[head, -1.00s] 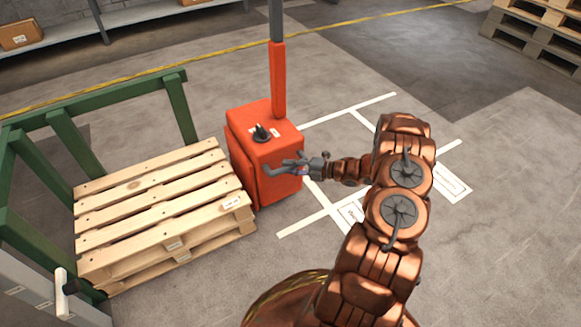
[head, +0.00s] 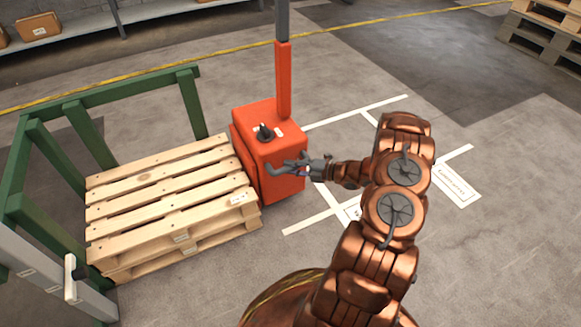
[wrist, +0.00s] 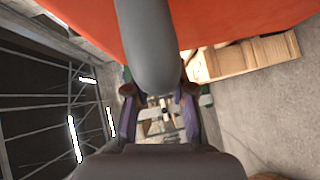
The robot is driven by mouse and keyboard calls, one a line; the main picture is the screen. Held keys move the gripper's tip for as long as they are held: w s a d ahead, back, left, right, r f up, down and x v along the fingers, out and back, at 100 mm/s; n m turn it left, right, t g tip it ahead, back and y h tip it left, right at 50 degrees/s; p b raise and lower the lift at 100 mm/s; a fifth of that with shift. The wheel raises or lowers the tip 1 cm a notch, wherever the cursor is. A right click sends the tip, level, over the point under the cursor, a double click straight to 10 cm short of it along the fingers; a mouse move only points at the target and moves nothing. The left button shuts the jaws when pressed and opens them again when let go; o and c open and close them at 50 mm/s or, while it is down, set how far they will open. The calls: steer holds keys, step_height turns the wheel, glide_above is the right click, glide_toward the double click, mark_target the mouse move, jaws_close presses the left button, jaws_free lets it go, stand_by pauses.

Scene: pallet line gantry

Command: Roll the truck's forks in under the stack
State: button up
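The orange-red truck (head: 277,181) stands upright close against the right end of the stack (head: 160,195), with its tall mast rising behind. The stack is a low pile of pale wooden pallets. The truck's forks are not visible; the body and the pallets hide that side. A grey bar handle (head: 277,173) sticks out from the truck's near face. My gripper (head: 302,167) is at this handle. In the wrist view the handle (wrist: 150,45) runs between the two fingers, which press close on both its sides. The truck's orange face (wrist: 235,22) fills the top there.
A green rail frame (head: 110,95) closes in the stack's back and left. A grey post with a white lever (head: 71,278) stands at lower left. White floor markings (head: 455,185) lie right of the truck, on open floor. More pallets (head: 548,40) stand at back right.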

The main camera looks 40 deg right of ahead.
steer(key=o, duration=0.5)
steer(key=shift+c, duration=0.2)
steer(key=shift+s, duration=0.1)
steer(key=v, duration=1.2)
